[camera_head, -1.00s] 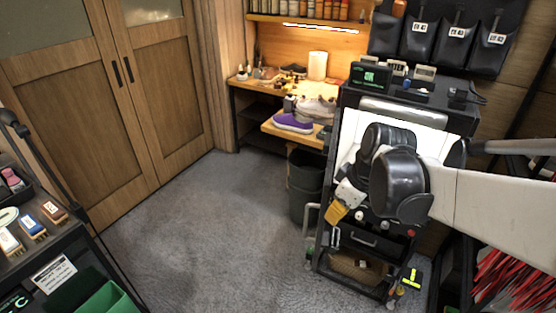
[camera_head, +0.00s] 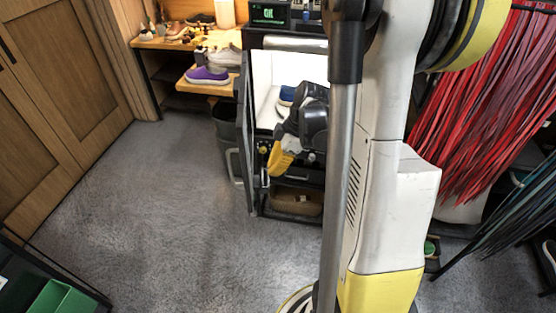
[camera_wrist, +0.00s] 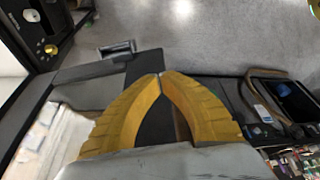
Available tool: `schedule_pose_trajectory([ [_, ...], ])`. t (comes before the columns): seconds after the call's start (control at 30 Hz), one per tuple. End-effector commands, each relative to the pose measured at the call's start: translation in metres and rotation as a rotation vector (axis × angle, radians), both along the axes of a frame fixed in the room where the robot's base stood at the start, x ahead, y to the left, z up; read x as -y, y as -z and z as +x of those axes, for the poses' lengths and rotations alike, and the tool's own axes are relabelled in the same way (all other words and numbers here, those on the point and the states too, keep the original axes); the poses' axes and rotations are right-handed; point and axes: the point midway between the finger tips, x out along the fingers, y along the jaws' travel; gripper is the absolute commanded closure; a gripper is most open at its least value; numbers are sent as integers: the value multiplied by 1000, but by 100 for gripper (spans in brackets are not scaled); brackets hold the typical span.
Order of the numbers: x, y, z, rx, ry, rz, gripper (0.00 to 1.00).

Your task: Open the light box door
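The light box (camera_head: 262,75) stands right of the workbench. Its white lit inside shows, with a blue shoe (camera_head: 286,96) in it. Its dark door (camera_head: 245,125) stands swung out at the left side, seen nearly edge-on, with a grey handle (camera_head: 235,166) on its left face. My gripper (camera_head: 275,172) is in front of the box's lower part, right of the door, with yellow fingers pointing down. In the wrist view my gripper (camera_wrist: 161,75) has its fingertips together and nothing visible between them. I cannot tell whether it touches the door.
A dark bin (camera_head: 226,125) stands behind the door. Left of it is the workbench (camera_head: 165,42) with a purple shoe (camera_head: 207,75). A lower shelf holds a brown basket (camera_head: 297,201). Red strips (camera_head: 480,90) hang at right. The floor (camera_head: 165,200) at left is clear.

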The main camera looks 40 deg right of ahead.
Motion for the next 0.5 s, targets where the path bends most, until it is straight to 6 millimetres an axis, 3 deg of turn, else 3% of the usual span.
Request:
schedule_pose_trajectory([
  [0.1, -8, 23, 6, 0, -2, 0, 100],
  [0.3, -31, 18, 22, 1, -2, 0, 100],
  [0.5, -38, 17, 27, -1, 0, -1, 100],
])
